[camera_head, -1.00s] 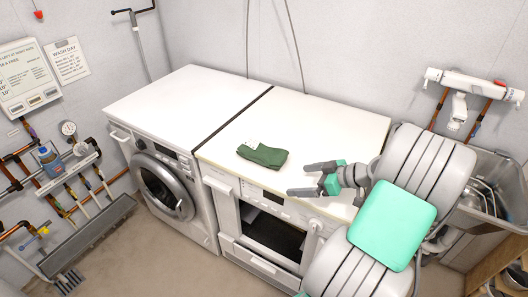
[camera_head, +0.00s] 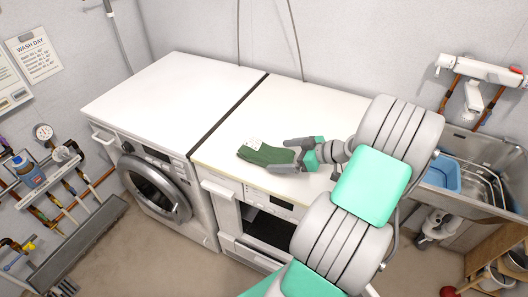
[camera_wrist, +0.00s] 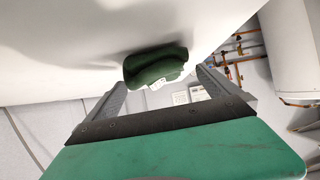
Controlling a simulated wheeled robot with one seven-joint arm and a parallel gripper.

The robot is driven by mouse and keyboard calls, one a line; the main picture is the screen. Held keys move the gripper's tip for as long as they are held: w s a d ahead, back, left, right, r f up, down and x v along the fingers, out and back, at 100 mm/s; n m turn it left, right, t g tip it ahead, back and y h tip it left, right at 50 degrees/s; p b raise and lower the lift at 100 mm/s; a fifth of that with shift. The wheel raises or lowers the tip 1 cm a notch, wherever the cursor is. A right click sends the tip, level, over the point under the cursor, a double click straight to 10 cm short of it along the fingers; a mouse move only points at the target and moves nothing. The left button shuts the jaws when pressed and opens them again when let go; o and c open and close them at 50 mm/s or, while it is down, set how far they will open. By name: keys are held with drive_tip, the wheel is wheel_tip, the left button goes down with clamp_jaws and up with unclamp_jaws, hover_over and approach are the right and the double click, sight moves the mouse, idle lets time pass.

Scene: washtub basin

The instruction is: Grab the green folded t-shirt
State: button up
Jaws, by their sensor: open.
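The green folded t-shirt (camera_head: 264,153) lies on the white top of the right-hand machine, near its front edge, with a pale patch at its left end. My gripper (camera_head: 288,154) is open at the right end of the t-shirt. In the head view its fingers overlap that end, so contact is hard to tell. In the wrist view the t-shirt (camera_wrist: 156,66) sits beyond and between the two spread fingers of my gripper (camera_wrist: 163,80), with its pale tag showing.
The left washing machine (camera_head: 165,85) stands beside the right machine (camera_head: 300,110), with a dark gap between their tops. Both tops are otherwise clear. A metal sink (camera_head: 487,170) with a blue tub (camera_head: 440,174) is at the right. Pipes line the left wall.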

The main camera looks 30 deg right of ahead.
sight(270, 155)
drive_tip(key=x, duration=0.1)
drive_tip(key=p+x, duration=0.1)
drive_tip(key=x, duration=0.2)
drive_tip(key=shift+w+a+r, duration=0.2)
drive_tip(key=shift+a, duration=0.05)
drive_tip(key=shift+w+a+f, duration=0.1)
drive_tip(key=shift+w+f, duration=0.15)
drive_tip(key=shift+w, duration=0.05)
drive_tip(key=shift+c, duration=0.4)
drive_tip(key=c, duration=1.5)
drive_tip(key=shift+o, duration=0.2)
drive_tip(key=shift+r, duration=0.1)
